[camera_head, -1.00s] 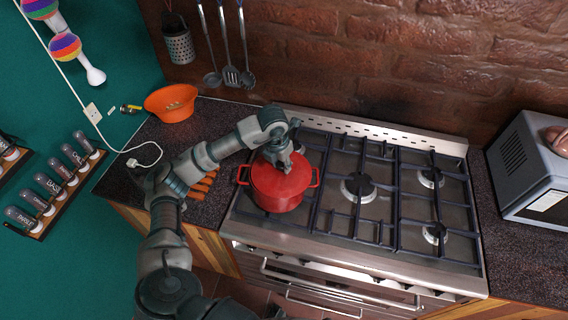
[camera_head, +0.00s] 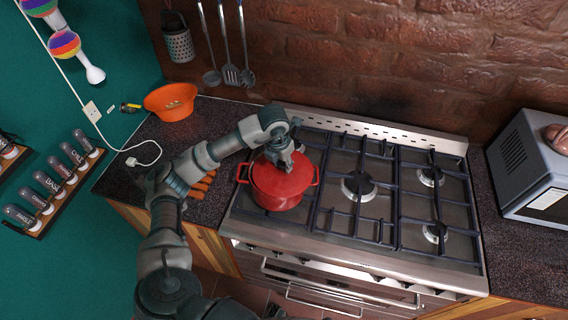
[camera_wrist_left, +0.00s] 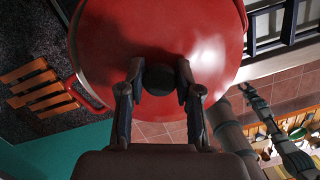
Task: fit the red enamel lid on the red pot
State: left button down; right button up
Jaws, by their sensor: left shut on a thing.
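The red pot (camera_head: 276,201) stands on the left front of the hob, with a side handle to the left and right. The red enamel lid (camera_head: 291,180) lies over the pot's mouth and looks about level and centred. Whether its rim is fully seated cannot be told. My left gripper (camera_head: 283,163) is above the lid, shut on its knob. In the left wrist view the dark knob (camera_wrist_left: 159,78) sits between the two fingertips (camera_wrist_left: 157,88), and the red lid (camera_wrist_left: 160,30) fills the top.
The gas hob (camera_head: 362,213) has free burners right of the pot. An orange bowl (camera_head: 171,102) stands at the back left of the counter. A wooden trivet (camera_head: 201,186) lies left of the pot. A grey appliance (camera_head: 525,170) stands at the far right. Utensils (camera_head: 230,74) hang behind.

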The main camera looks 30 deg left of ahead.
pick_arm(q)
jog(key=shift+s+a+f, duration=0.1)
jog(key=shift+f, duration=0.25)
jog(key=shift+s+d+f, duration=0.15)
jog(key=shift+d+f, duration=0.05)
jog(key=shift+d, duration=0.2)
jog(key=shift+s+f, duration=0.1)
jog(key=c, duration=0.8)
grip_release()
jog(key=shift+c, duration=0.2)
jog(key=shift+o, duration=0.6)
jog(key=shift+f, duration=0.1)
jog(key=shift+w+d, duration=0.1)
jog(key=shift+w, duration=0.2)
pick_arm(e)
jog(key=shift+d+f, duration=0.2)
jog(key=shift+f, duration=0.1)
pick_arm(q)
jog(key=shift+r, duration=0.2)
pick_arm(e)
jog(key=shift+a, duration=0.1)
